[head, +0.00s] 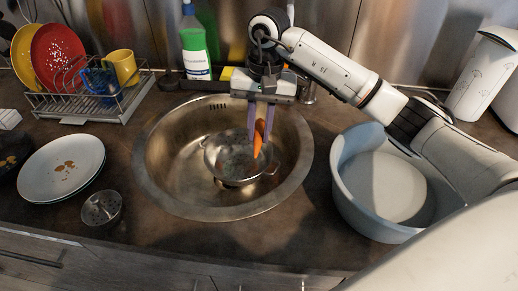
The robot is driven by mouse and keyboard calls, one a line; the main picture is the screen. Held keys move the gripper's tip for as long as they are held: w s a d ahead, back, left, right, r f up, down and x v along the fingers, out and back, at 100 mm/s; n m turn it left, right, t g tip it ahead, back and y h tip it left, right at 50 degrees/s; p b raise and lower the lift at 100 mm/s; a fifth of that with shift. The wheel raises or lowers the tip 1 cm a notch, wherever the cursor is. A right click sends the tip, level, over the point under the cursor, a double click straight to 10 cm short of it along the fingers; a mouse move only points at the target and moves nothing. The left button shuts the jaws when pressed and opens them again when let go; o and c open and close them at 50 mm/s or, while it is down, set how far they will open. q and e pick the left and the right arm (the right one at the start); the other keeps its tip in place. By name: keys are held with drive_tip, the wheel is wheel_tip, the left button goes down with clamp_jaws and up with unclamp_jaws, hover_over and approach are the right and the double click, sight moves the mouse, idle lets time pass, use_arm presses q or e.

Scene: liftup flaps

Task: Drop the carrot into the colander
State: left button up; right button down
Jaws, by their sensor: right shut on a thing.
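An orange carrot (258,140) hangs tilted between the purple fingers of my right gripper (261,135). The gripper is shut on it, pointing down over the sink. A metal colander (228,181) with two side handles sits in the round steel sink (166,185). The carrot overlaps the right part of the colander's opening in the picture. Its lower tip looks close to the rim, but I cannot tell the exact height. My left gripper is not in view.
A light blue tub (345,195) stands right of the sink under my right arm. A dish rack (90,115) with plates and mugs, a white plate (60,160) and a small perforated cup (102,210) are on the left. A green bottle (194,45) stands behind.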

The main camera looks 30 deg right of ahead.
sight(261, 136)
wheel_tip(261, 136, down, 8)
drive_tip(key=shift+r+p, duration=0.2)
drive_tip(key=shift+p, duration=0.15)
drive_tip(key=shift+s+f+b, duration=0.1)
drive_tip(key=shift+f+b, duration=0.5)
drive_tip(key=shift+b, duration=0.15)
drive_tip(key=c, duration=1.6)
unclamp_jaws()
drive_tip(key=shift+a+r+p, duration=0.1)
drive_tip(key=shift+r+p, duration=0.45)
drive_tip(key=shift+p, duration=0.1)
drive_tip(key=r, duration=0.7)
drive_tip(key=d+r+b, duration=0.1)
drive_tip(key=r, duration=0.2)
drive_tip(key=shift+r, duration=1.1)
